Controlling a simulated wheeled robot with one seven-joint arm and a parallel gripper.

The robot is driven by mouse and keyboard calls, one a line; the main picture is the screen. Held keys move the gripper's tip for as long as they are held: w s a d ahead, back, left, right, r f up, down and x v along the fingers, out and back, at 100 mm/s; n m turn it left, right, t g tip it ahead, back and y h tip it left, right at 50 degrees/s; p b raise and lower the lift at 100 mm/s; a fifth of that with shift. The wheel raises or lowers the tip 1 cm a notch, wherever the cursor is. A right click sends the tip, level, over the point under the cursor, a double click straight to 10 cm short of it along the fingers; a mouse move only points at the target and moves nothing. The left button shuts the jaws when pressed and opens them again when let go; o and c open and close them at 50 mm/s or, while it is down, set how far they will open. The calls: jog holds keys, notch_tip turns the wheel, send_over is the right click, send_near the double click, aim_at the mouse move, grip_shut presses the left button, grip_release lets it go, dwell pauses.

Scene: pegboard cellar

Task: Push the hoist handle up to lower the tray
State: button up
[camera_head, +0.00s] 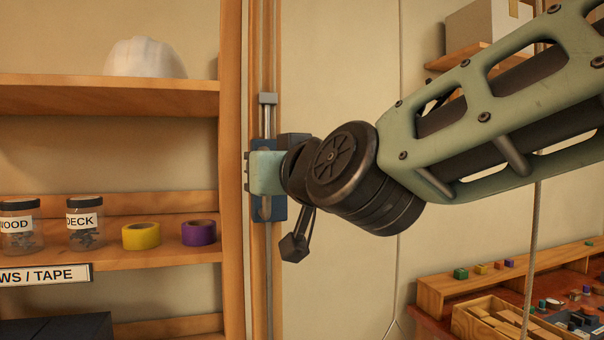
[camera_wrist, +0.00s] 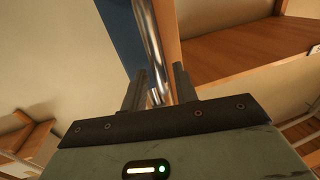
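The hoist handle shows in the wrist view as a shiny metal bar (camera_wrist: 149,45) in front of a blue plate (camera_wrist: 122,32). In the head view the blue plate (camera_head: 279,211) sits on a vertical rail beside the shelf post, largely covered by my gripper (camera_head: 250,172). In the wrist view my gripper (camera_wrist: 159,88) has its two fingers apart, with the lower end of the bar between them. A gap shows between the bar and the right finger, so the fingers look open around it. I cannot make out the tray in either view.
Wooden shelves (camera_head: 110,97) with jars and tape rolls (camera_head: 141,236) stand at the left. A cord (camera_head: 531,255) hangs at the right, before a workbench with a wooden bin (camera_head: 470,325). The wall between is clear.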

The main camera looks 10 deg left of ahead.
jog(key=b+v, duration=0.3)
jog(key=v, duration=1.3)
jog(key=s+d+f+n+g+h, duration=0.15)
jog(key=f+g, duration=0.25)
jog(key=f, duration=0.7)
jog(key=d+f+m+g+h, duration=0.1)
jog(key=d+f+g+h, duration=0.15)
jog(key=f, duration=0.75)
jog(key=s+d+f+g+h, duration=0.3)
jog(key=s+d+f, duration=0.1)
jog(key=d+f, duration=0.3)
jog(key=s+d+f+m+g+h, duration=0.1)
jog(key=s+d+f+g+h, duration=0.2)
jog(key=d+f, duration=0.5)
jog(key=shift+s+d+f+g+h, duration=0.15)
jog(key=shift+s+d+g+h, duration=0.25)
jog(key=shift+s+h, duration=0.45)
